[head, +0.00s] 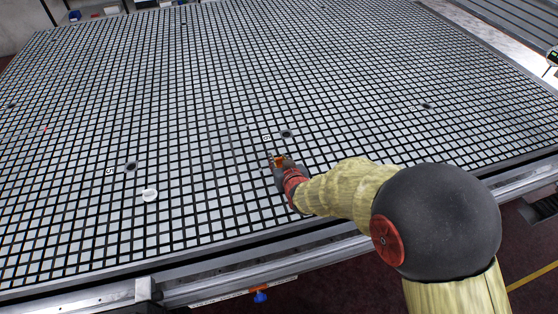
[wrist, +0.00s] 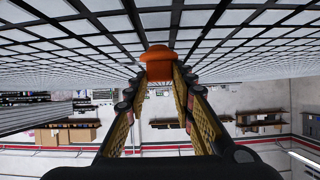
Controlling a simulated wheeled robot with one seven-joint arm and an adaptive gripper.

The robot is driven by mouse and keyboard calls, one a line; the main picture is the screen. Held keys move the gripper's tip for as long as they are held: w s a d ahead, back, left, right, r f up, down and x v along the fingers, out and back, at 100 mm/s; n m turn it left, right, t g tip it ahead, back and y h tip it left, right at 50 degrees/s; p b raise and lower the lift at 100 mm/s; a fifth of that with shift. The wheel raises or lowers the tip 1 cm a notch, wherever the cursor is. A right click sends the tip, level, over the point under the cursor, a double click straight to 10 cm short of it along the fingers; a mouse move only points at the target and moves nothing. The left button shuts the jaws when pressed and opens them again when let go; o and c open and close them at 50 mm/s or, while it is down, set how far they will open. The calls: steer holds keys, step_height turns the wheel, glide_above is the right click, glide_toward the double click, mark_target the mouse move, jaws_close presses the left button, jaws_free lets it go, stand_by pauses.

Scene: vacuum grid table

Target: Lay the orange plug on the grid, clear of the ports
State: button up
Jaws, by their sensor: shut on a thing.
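The orange plug (wrist: 159,62) is between the fingertips of my gripper (wrist: 160,80) in the wrist view, held with its wider cap toward the grid. In the head view the plug (head: 279,160) shows as a small orange piece at the end of my gripper (head: 280,164). The gripper is shut on it, over or at the grid table (head: 210,195); I cannot tell whether the plug touches the grid. A dark round port (head: 287,134) with a label beside it lies just behind the gripper. Another port (head: 130,166) lies to the left.
A third dark port (head: 426,106) is at the right, and others sit farther off. The grid between the ports is mostly bare. A metal rail (head: 220,289) runs along the front edge.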

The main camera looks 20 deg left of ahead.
steer(key=shift+f+b, duration=0.6)
steer(key=shift+f, duration=0.05)
steer(key=o, duration=1.1)
steer(key=v, duration=1.2)
steer(key=shift+f, duration=0.1)
